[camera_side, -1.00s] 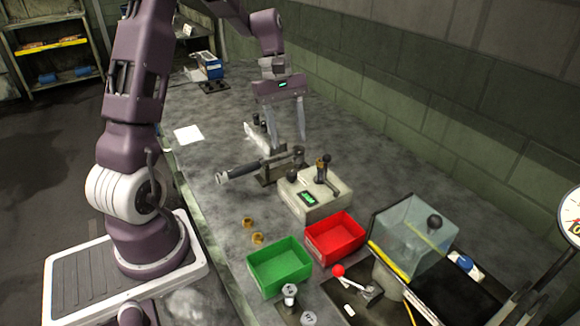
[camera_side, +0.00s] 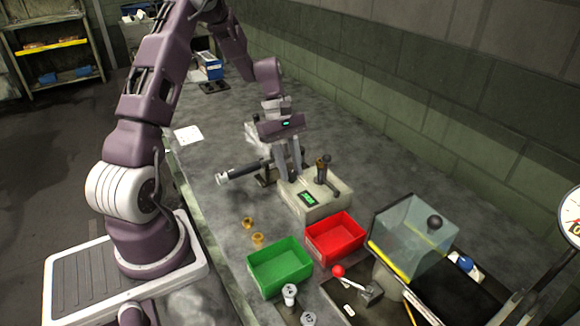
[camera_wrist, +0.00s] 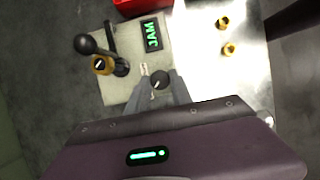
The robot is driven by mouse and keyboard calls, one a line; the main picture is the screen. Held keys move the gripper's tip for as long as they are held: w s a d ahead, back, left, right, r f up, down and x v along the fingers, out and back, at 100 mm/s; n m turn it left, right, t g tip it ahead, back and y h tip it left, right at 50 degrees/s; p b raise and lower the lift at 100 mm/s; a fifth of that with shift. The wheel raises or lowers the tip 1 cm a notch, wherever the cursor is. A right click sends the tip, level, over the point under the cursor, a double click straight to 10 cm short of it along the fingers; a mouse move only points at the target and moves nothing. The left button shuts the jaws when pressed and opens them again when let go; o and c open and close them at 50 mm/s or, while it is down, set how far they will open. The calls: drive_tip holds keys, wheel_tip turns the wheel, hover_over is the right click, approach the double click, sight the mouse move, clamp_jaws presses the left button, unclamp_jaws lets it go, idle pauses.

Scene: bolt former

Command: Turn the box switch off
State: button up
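The grey box (camera_side: 315,205) stands on the bench with a lit green display. In the wrist view its display (camera_wrist: 152,36) reads "JAM". A round black knob (camera_wrist: 160,79) with a pale mark, apparently the box switch, sits on the box top; in the side view my fingers hide it. My gripper (camera_side: 289,178) points down at the box's left part. In the wrist view my gripper (camera_wrist: 159,80) has its two fingertips apart, one on each side of the knob. Contact with the knob cannot be made out.
A black-knobbed lever with a brass collar (camera_wrist: 103,64) rises from the box close to the fingers. A red bin (camera_side: 335,238) and a green bin (camera_side: 280,268) stand in front. Brass pieces (camera_side: 257,239) lie left of them. A dark cylindrical tool (camera_side: 240,171) lies beside the box.

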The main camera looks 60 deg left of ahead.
clamp_jaws()
drive_tip(key=shift+m, duration=0.3)
drive_tip(key=m, duration=0.1)
drive_tip(key=m+g, duration=0.1)
drive_tip(key=m, duration=0.1)
drive_tip(key=shift+w+m+g, duration=0.2)
drive_tip(key=shift+m+g, duration=0.1)
drive_tip(key=shift+w+d+m+g+y, duration=0.1)
drive_tip(key=shift+m+g+y, duration=0.25)
drive_tip(key=shift+m, duration=0.75)
drive_tip(key=shift+m+g+y, duration=0.25)
drive_tip(key=shift+m+g, duration=0.1)
drive_tip(key=shift+m, duration=0.75)
drive_tip(key=o, duration=0.6)
unclamp_jaws()
